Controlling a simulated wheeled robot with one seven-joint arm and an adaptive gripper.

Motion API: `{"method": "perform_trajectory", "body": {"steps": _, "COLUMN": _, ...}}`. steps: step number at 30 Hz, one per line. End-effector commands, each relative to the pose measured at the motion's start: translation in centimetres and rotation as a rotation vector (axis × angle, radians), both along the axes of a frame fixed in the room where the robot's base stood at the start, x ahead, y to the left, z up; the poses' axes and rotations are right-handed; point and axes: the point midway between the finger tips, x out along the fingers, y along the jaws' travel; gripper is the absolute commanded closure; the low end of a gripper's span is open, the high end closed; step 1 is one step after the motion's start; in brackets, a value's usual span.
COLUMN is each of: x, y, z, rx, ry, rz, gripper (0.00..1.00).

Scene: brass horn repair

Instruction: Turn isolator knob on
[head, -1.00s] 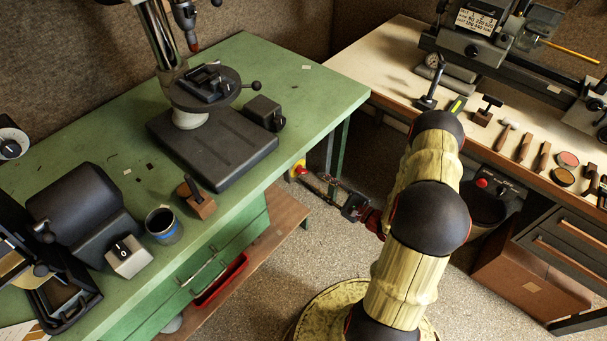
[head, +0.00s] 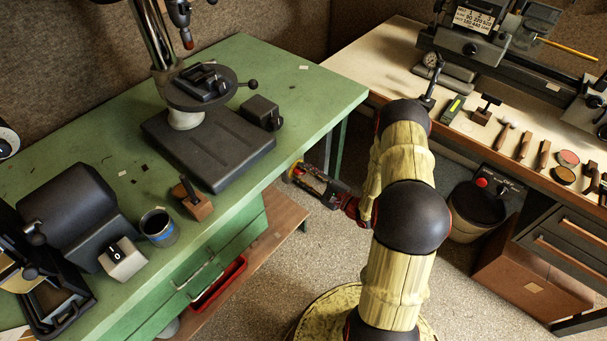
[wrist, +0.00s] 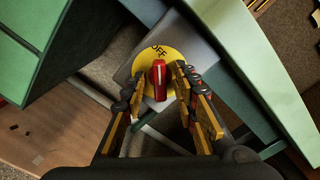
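The isolator knob (wrist: 158,82) is a red handle on a round yellow plate (wrist: 146,66) in the wrist view. Its upper end points to the word OFF at the top of the plate. My gripper (wrist: 157,90) is open, with one finger on each side of the knob. A gap shows on the left; the right finger looks closer, and I cannot tell whether it touches.
The green bench (head: 320,88) with a drill press (head: 205,145) stands left of my arm. Its green legs and edges flank the isolator closely in the wrist view. A pale-topped bench (head: 385,60) and a bucket (head: 475,212) are on the right. Speckled floor lies between.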

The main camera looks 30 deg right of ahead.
Motion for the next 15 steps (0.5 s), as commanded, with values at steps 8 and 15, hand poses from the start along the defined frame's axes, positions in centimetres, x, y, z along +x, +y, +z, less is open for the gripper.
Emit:
{"method": "perform_trajectory", "body": {"steps": 8, "x": -0.03, "y": 0.00, "z": -0.01, "rx": 0.000, "ry": 0.000, "rz": 0.000, "gripper": 0.88}}
{"method": "perform_trajectory", "body": {"steps": 15, "x": -0.03, "y": 0.00, "z": -0.01, "rx": 0.000, "ry": 0.000, "rz": 0.000, "gripper": 1.00}}
